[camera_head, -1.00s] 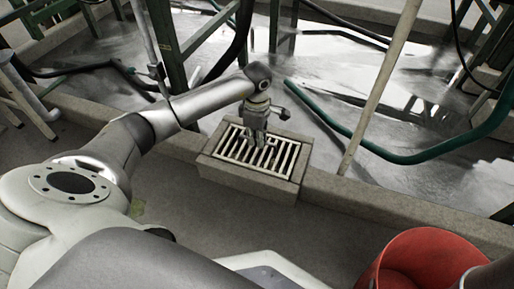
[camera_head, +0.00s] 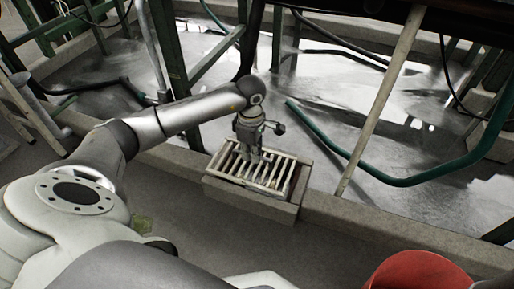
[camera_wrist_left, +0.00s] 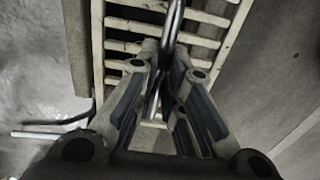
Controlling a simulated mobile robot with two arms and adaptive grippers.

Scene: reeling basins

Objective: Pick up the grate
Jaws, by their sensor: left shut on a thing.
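The pale slatted grate (camera_head: 272,176) is over the square concrete box (camera_head: 255,205) in the middle of the head view. It looks slightly raised and a little skewed to the box opening. My left gripper (camera_head: 252,160) points down onto the grate and is shut on it. In the left wrist view, the fingers (camera_wrist_left: 165,60) close around a grey rod-like part at the grate (camera_wrist_left: 117,47); the exact contact is partly hidden by the fingers. My right gripper is not in view.
A low concrete curb (camera_head: 365,220) runs beside the box. Behind it lies a wet floor with a green hose (camera_head: 400,182), a leaning pole (camera_head: 384,95) and green frame posts (camera_head: 165,55). A red bucket (camera_head: 415,272) stands at the lower right.

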